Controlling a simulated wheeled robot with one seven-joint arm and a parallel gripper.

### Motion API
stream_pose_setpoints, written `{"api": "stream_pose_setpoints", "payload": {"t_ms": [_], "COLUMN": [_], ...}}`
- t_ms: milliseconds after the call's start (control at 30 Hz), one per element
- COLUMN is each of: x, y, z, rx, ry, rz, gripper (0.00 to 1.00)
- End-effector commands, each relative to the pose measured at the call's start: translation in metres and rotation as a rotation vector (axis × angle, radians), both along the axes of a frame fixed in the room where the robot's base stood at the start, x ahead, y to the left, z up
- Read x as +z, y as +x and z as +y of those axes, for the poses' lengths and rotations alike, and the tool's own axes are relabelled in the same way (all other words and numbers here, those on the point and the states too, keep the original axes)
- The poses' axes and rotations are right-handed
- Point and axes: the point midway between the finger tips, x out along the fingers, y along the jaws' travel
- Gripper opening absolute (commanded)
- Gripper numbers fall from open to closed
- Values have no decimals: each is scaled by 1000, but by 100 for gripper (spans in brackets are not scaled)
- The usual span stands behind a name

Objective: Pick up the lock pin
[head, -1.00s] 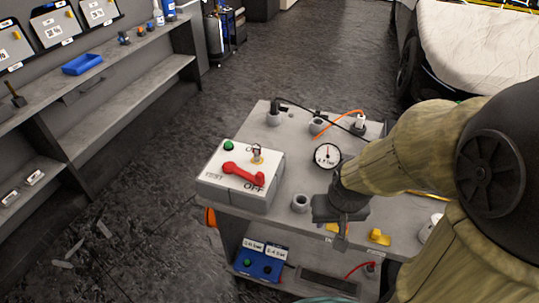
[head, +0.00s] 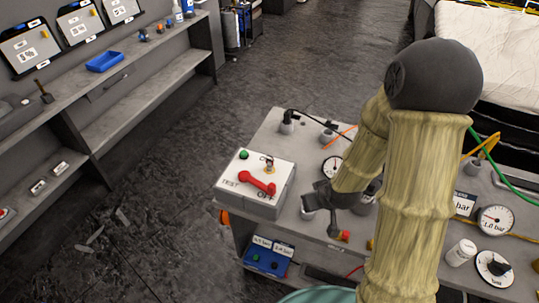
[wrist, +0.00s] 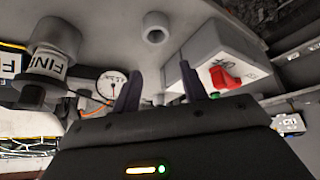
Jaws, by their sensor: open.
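A small metal pin (head: 268,165), which looks like the lock pin, stands upright on the white-topped switch box (head: 232,175), behind the red lever (head: 257,184). My gripper (head: 319,215) is open and empty, just right of the box and apart from the pin. In the wrist view my two fingers (wrist: 158,76) are spread with nothing between them. The box (wrist: 208,42) and red lever (wrist: 222,77) show right of the fingers there. I cannot make out the pin in the wrist view.
The box sits at the left end of a grey cart (head: 262,128). A gauge (head: 332,166) and cable sockets stand behind my gripper. More gauges (head: 495,220) and a white cylinder (head: 461,252) stand at the right. A wall shelf (head: 150,90) is at the left, with open floor between.

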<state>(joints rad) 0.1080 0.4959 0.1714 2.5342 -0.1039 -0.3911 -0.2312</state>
Motion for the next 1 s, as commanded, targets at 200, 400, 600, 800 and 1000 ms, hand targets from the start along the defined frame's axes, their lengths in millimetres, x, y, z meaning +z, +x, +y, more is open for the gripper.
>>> {"api": "stream_pose_setpoints", "payload": {"t_ms": [200,400,600,800,1000], "x": [16,33,52,55,54], "y": [21,30,33,34,34], "z": [30,56,72,74,74], "rx": [106,141,118,99,100], "ry": [78,167,235,254,253], "rz": [-143,-299,-440,-494,-494], "gripper": [43,43,43,43,43]}}
